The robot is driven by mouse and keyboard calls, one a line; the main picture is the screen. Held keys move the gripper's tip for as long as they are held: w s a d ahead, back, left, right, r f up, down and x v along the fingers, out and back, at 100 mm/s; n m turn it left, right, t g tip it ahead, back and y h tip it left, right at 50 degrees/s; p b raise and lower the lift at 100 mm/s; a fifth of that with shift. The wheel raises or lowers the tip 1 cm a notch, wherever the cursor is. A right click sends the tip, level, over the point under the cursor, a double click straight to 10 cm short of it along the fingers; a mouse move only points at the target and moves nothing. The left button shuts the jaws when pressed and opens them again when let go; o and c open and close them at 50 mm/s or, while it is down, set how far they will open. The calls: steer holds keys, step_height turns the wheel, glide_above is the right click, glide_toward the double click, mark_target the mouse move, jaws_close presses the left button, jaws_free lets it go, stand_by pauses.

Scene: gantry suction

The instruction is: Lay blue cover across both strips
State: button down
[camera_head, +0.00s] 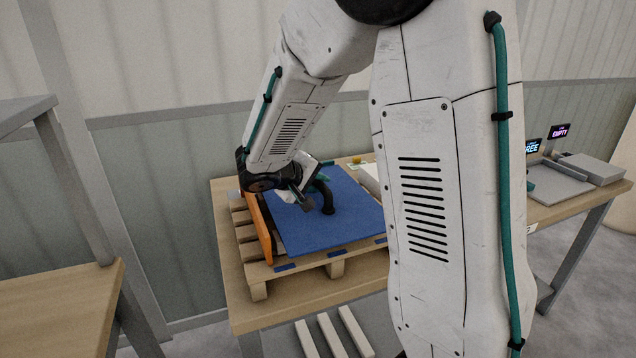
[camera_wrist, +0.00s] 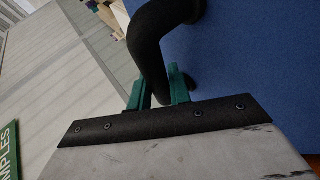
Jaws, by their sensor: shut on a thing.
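The blue cover (camera_head: 315,233) is a flat square board with a black curved handle (camera_head: 325,195) on top. It is over a wooden pallet (camera_head: 259,291) on the table, roughly level; whether it rests there or hovers slightly is unclear. My gripper (camera_head: 312,183) is at the handle. In the wrist view, its green fingers (camera_wrist: 160,90) are shut on the black handle (camera_wrist: 150,45), beside the blue surface (camera_wrist: 260,65). Small dark blue pieces (camera_head: 285,267) show along the pallet's front edge. The two strips cannot be made out for certain; the cover hides the pallet's top.
An orange upright panel (camera_head: 260,230) stands along the pallet's left side. Pale bars (camera_head: 330,336) lie below the table front. At right are a grey tray (camera_head: 556,184) and small lit signs (camera_head: 559,132). Another wooden table (camera_head: 60,300) stands at left. My arm hides the table's middle.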

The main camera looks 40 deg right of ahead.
steer(key=shift+f, duration=0.55)
stand_by(0.4)
steer(key=c, duration=1.2)
jaws_free()
